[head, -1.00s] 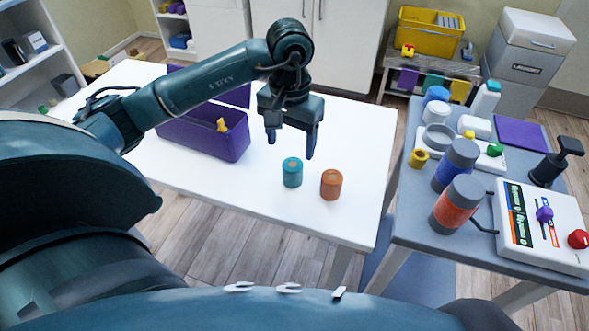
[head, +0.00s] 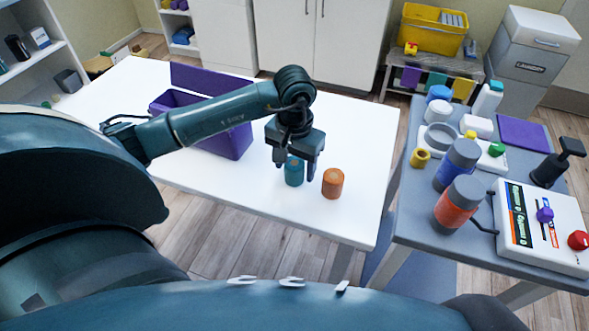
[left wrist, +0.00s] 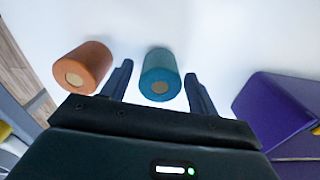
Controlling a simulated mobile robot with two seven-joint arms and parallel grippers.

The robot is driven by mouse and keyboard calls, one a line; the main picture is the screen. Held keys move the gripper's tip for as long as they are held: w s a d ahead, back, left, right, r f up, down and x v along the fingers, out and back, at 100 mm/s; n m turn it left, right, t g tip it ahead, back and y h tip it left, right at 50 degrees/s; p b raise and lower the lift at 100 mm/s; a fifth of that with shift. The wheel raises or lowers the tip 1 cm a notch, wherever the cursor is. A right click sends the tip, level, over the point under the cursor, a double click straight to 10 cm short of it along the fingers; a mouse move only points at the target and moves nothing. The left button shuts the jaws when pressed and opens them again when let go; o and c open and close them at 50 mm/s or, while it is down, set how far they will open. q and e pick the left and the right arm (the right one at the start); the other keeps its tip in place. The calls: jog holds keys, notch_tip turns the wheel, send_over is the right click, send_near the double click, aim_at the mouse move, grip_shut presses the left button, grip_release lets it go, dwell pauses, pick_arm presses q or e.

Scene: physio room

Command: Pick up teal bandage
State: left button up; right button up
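The teal bandage (head: 293,173) is a short roll standing upright on the white table. It also shows in the left wrist view (left wrist: 159,72), lying between the lines of the two fingers. My left gripper (head: 296,168) is open just above and around the top of the roll, with a finger to each side. In the left wrist view the open fingers (left wrist: 157,84) have gaps to the teal roll on both sides. My right gripper is not in view.
An orange bandage roll (head: 332,183) stands close to the right of the teal one. A purple box (head: 232,141) with its lid open stands to the left, partly behind my arm. A grey table (head: 408,226) with bottles and a device is at the right.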

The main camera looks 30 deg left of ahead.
pick_arm(q)
jog(key=c, duration=0.9)
